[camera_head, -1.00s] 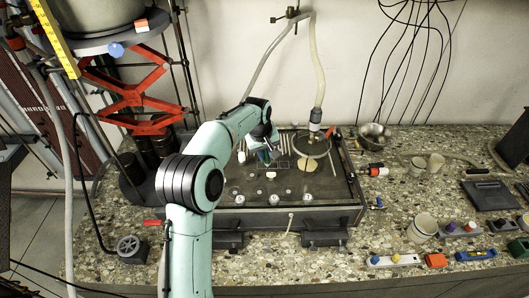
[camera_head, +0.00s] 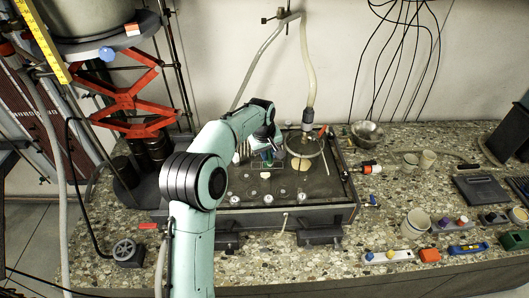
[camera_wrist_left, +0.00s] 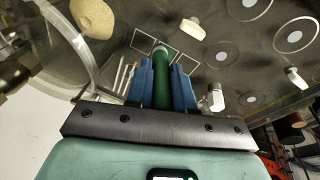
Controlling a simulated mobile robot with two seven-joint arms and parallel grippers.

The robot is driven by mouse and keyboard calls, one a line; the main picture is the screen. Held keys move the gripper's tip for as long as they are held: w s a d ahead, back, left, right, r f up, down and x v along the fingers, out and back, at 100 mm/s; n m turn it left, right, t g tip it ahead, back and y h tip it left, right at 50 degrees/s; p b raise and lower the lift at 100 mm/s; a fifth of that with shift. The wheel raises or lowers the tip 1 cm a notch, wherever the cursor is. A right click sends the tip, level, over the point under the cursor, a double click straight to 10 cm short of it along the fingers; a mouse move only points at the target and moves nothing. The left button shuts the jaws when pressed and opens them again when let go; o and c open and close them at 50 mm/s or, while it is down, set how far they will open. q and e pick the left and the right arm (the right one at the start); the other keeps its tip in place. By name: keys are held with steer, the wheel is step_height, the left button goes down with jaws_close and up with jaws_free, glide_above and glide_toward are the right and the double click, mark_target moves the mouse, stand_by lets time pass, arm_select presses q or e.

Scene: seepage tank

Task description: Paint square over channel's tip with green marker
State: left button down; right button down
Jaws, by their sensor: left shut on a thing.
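My left gripper (camera_wrist_left: 162,85) has blue fingers shut on a green marker (camera_wrist_left: 162,75), which points away from the wrist. In the head view the gripper (camera_head: 266,158) is over the back middle of the dark tank (camera_head: 335,187). In the wrist view, white square outlines (camera_wrist_left: 190,30) are drawn on the dark surface by the marker's tip. I cannot tell whether the tip touches the surface or which part is the channel's tip. My right gripper is not in view.
A hose (camera_head: 308,70) runs down to a clear ring (camera_head: 304,143) right of the gripper. Round white dials (camera_head: 267,198) lie along the tank's front. A metal bowl (camera_head: 367,133) and white cups (camera_head: 416,223) stand on the speckled counter to the right.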

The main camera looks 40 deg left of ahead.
arm_select(q)
steer(key=shift+w+d, duration=0.25)
steer(key=shift+d, duration=0.05)
steer(key=shift+s+a, duration=0.1)
steer(key=shift+s+a, duration=0.65)
steer(key=shift+a, duration=0.1)
steer(key=shift+a, duration=0.1)
steer(key=shift+s+a, duration=0.55)
steer(key=shift+a, duration=0.05)
steer(key=shift+w, duration=0.1)
steer(key=shift+w+d, duration=0.6)
steer(key=shift+d, duration=0.15)
